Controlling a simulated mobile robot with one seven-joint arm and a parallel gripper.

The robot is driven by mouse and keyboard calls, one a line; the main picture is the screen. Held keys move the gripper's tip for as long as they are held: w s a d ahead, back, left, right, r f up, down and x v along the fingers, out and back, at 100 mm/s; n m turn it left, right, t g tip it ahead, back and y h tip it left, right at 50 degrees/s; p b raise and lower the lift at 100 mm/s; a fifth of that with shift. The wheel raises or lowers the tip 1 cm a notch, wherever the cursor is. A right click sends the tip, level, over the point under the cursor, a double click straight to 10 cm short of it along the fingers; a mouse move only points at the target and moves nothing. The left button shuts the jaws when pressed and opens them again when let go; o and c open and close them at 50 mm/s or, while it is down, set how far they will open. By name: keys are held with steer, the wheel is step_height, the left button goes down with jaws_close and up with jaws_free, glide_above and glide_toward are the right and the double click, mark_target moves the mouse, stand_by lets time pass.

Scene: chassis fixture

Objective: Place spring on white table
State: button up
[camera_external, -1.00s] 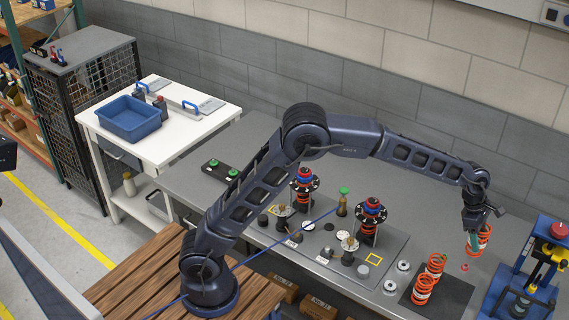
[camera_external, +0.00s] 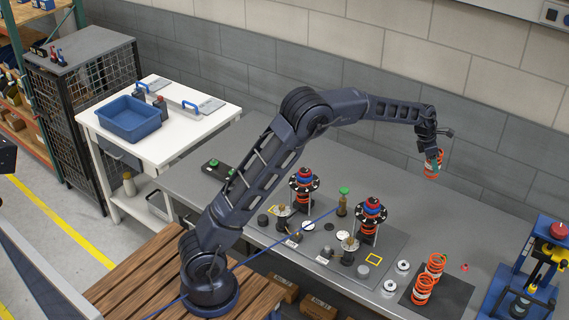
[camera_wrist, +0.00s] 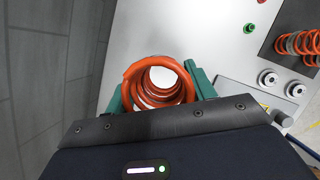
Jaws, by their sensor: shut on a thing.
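My gripper (camera_external: 433,158) is shut on an orange spring (camera_external: 431,171) and holds it in the air above the back right part of the grey bench. In the wrist view the orange spring (camera_wrist: 158,84) sits between the two green fingers of my gripper (camera_wrist: 158,88), seen along its axis. The white table (camera_external: 170,150) stands at the left, far from my gripper. A blue bin (camera_external: 128,119) and blue-handled items lie on its top, with some bare white surface at the front.
The grey bench (camera_external: 480,240) carries two spring assemblies (camera_external: 371,215), small parts and a dark mat with two orange springs (camera_external: 424,287). A blue press (camera_external: 535,275) stands at the right. The wall runs close behind my gripper.

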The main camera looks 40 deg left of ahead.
steer(key=w+a+n+t+y, duration=0.1)
steer(key=w+a+n, duration=0.3)
steer(key=a, duration=1.2)
steer(key=w+a+f+n+y, duration=0.15)
steer(key=w+a, duration=0.45)
steer(key=a, duration=1)
steer(key=w+a+n+t, duration=0.1)
steer(key=w+a+n, duration=0.35)
steer(key=a, duration=1.15)
steer(key=s+a+n+y, duration=0.1)
steer(key=s+a+n, duration=0.1)
steer(key=a, duration=1.4)
steer(key=s+a+n+y, duration=0.1)
steer(key=s+a+n, duration=0.1)
steer(key=a, duration=1.3)
steer(key=n+g+y, duration=0.1)
steer(key=n+y, duration=0.2)
steer(key=n, duration=0.4)
glide_above(179, 133)
steer(key=shift+h, duration=0.25)
steer(key=f, duration=1.8)
steer(key=shift+w+a+f, duration=0.1)
steer(key=shift+a+f, duration=0.15)
steer(key=shift+f, duration=0.15)
steer(key=shift+f, duration=0.1)
